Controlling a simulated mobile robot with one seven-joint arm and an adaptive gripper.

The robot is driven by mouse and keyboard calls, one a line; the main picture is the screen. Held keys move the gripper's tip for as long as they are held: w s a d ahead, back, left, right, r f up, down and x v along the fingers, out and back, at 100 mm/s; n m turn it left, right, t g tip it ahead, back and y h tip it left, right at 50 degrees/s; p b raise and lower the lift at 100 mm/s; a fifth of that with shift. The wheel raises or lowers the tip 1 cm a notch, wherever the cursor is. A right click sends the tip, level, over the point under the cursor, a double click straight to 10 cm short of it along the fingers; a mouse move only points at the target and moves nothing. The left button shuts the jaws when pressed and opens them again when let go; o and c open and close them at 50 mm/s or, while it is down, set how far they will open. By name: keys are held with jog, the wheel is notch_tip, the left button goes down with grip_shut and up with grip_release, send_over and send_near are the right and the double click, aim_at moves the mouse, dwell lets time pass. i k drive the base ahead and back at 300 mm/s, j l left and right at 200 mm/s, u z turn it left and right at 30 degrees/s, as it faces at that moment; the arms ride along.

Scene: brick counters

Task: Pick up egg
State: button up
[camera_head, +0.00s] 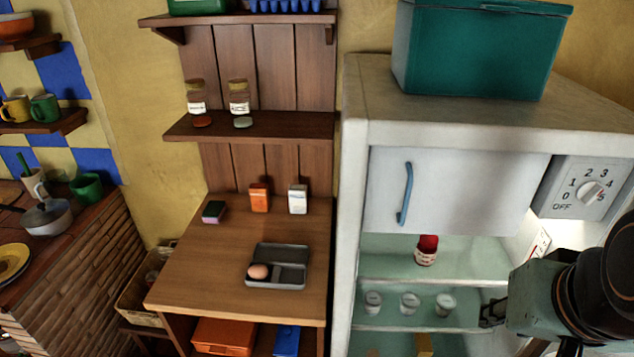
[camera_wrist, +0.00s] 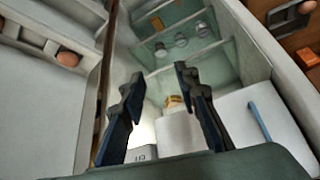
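A brown egg (camera_head: 258,271) sits in the left compartment of a grey tray (camera_head: 306,268) on the wooden counter. In the wrist view, an egg (camera_wrist: 307,7) shows at the top right edge in that tray (camera_wrist: 282,14). Another brown egg (camera_wrist: 68,58) rests in a pale rack at the left of the wrist view, seemingly on the fridge door. My gripper (camera_wrist: 158,80) is open and empty, its dark fingers apart in front of the fridge. In the head view my gripper (camera_head: 492,313) is mostly hidden behind my wrist at the lower right.
The open fridge (camera_head: 354,215) has shelves with several white cups and a red-lidded jar (camera_head: 427,250). Its freezer door (camera_head: 450,190) with a blue handle is closed. A sponge (camera_head: 214,211) and two small boxes stand at the counter's back. The counter's front left is clear.

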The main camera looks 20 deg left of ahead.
aim_at(256, 271)
jog(key=u, duration=1.55)
jog(key=i+j+z, duration=0.35)
jog(key=i+j, duration=0.25)
jog(key=j, duration=0.2)
jog(key=i+j, duration=0.1)
jog(key=j, duration=0.15)
jog(key=i+l+z, duration=0.1)
jog(key=l, duration=0.25)
